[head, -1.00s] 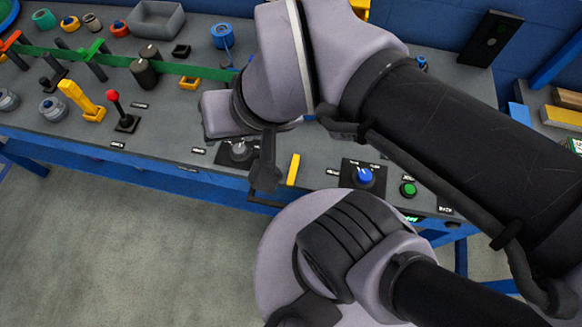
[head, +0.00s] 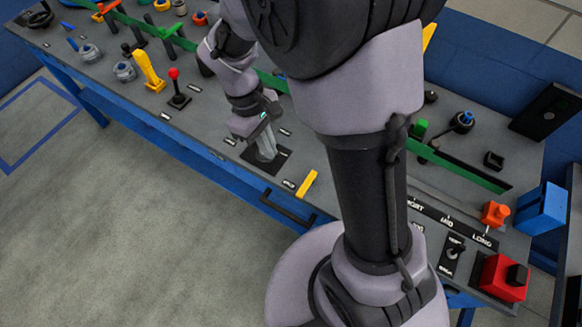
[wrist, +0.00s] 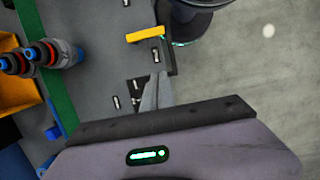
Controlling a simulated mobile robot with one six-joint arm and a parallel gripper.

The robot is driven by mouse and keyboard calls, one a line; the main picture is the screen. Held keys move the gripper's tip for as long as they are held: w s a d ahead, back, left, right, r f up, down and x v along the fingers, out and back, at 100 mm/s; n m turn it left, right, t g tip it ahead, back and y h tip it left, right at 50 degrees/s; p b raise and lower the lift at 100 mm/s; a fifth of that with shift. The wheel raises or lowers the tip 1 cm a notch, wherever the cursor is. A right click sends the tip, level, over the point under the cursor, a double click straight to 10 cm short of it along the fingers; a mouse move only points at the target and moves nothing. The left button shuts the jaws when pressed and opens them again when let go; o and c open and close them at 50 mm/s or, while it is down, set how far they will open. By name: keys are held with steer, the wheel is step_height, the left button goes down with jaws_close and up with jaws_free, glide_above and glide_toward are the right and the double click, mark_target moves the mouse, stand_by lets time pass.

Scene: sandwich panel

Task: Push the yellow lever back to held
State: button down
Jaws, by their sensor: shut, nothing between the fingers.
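A yellow lever (head: 148,70) stands tilted on the panel at the upper left of the head view, left of a red-knobbed stick. A flat yellow bar (head: 307,184) lies near the panel's front edge; a yellow bar also shows in the wrist view (wrist: 145,35). My gripper (head: 267,152) is shut and empty, its fingers pointing down over a black plate (head: 281,162) left of this bar. It is well to the right of the upright yellow lever. In the wrist view the fingertips (wrist: 155,88) partly cover the plate, and I cannot tell whether they touch anything.
The red-knobbed stick (head: 175,82) stands between the yellow lever and my gripper. A green strip (head: 460,170) runs along the panel. A dark handle (head: 287,209) sticks out at the front edge. A red box (head: 502,278) is at the right. The floor in front is clear.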

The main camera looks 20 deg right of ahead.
mark_target(306, 187)
steer(key=b+x, duration=0.5)
steer(key=x, duration=0.6)
steer(key=shift+b, duration=0.3)
steer(key=s+d, duration=0.1)
steer(key=s+d+r+b, duration=0.1)
steer(key=s, duration=0.1)
steer(key=shift+d, duration=0.15)
steer(key=shift+s, duration=0.1)
steer(key=shift+p, duration=0.3)
steer(key=shift+n, duration=0.3)
